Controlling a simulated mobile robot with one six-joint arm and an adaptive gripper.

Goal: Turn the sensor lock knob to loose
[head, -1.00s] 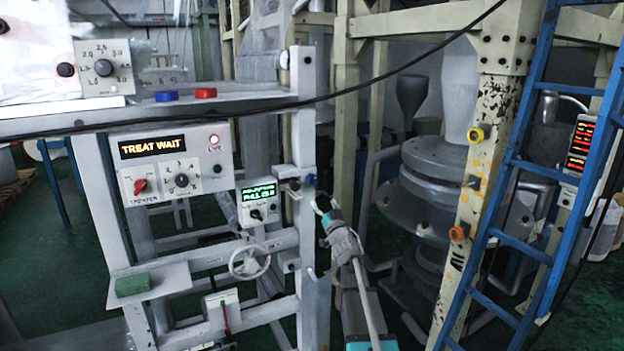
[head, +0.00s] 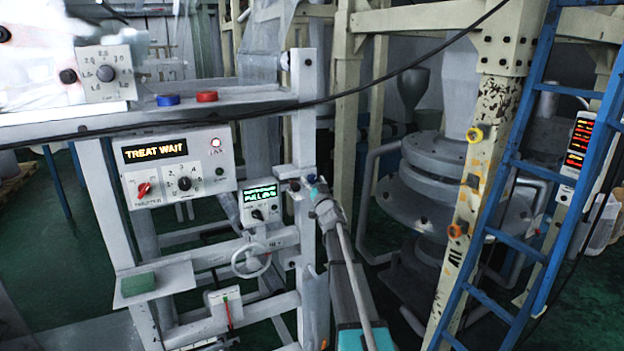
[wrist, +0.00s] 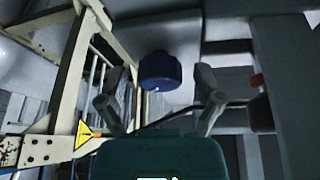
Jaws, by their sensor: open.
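A dark blue round knob (wrist: 160,71), which looks like the sensor lock knob, shows in the wrist view straight ahead. It lies between the two fingers of my gripper (wrist: 158,92), with a gap on each side. The fingers are open and hold nothing. In the head view my gripper (head: 318,188) is at the right side of the light grey upright post, at the height of the small green display. There the knob is mostly hidden behind my gripper. No loose or tight marking on the knob is readable.
The grey frame post (head: 307,130) stands close beside my gripper. A blue ladder (head: 520,190) stands to the right.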

